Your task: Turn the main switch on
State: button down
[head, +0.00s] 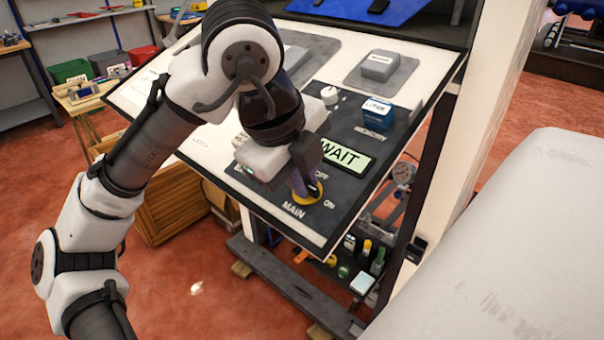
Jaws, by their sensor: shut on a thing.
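The main switch (316,190) is a rotary switch with a yellow ring at the lower front of the dark control panel (348,218). The label MAIN stands below it, OFF above it and ON to its right. My gripper (304,188) comes down from above and is shut on the switch. The gripper and its fingers cover most of the knob, so which way it points cannot be told. A green display (344,158) just above and to the right of the switch reads WAIT.
A blue block marked LITRE (376,114), a white knob (329,95) and a grey box (380,66) stand farther up the sloping panel. A white post (470,150) rises at right, near a large pale surface (520,240). Bottles and a gauge (403,174) sit below.

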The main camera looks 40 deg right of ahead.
jog(key=c, duration=1.5)
grip_release()
jog(key=v, duration=1.3)
jog(key=shift+a+r+b, duration=0.15)
jog(key=shift+r+b, duration=0.2)
jog(key=shift+b, duration=0.05)
